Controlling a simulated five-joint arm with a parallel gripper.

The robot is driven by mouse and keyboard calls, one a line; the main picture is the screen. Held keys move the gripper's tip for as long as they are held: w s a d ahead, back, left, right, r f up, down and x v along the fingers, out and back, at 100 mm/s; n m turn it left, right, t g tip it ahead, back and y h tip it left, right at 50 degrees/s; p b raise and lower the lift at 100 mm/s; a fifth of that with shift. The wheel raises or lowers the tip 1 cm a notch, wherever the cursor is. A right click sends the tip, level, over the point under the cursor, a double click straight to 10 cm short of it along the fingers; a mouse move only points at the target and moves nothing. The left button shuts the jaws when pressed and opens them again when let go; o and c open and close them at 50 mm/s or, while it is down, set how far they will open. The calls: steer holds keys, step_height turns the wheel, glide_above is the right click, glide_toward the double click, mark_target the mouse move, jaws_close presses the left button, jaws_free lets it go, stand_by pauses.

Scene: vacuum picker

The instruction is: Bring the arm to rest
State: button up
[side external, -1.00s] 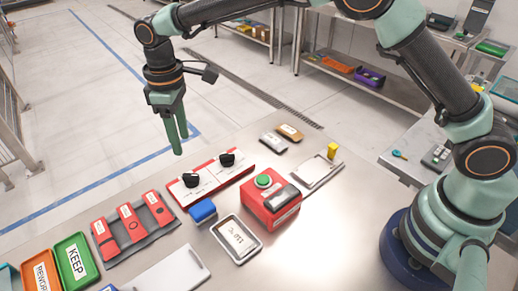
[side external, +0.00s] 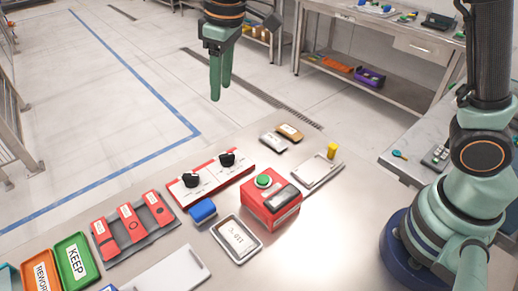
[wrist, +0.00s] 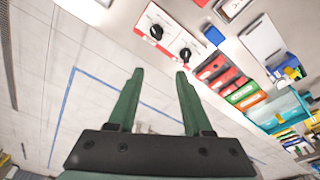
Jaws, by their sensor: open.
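My gripper (side external: 220,85) hangs high, fingers pointing down, beyond the far edge of the steel table in the side view. It is well above and apart from everything on the table. In the wrist view my gripper (wrist: 158,78) shows two green fingers spread apart with nothing between them. Most of my forearm is cut off by the top of the side view.
On the table (side external: 300,236) are a red box with a green button (side external: 270,200), a red and white panel with black knobs (side external: 208,176), a blue block (side external: 202,211), and KEEP (side external: 75,260) and REWORK (side external: 42,272) trays. The air around my gripper is clear.

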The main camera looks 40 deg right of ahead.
steer(key=s+d+r+m+t, duration=0.1)
steer(key=s+d+m+t, duration=0.3)
steer(key=s+d, duration=1.1)
steer(key=shift+s+d+r+m+h, duration=0.25)
steer(key=shift+d+m, duration=0.4)
steer(key=shift+m, duration=0.55)
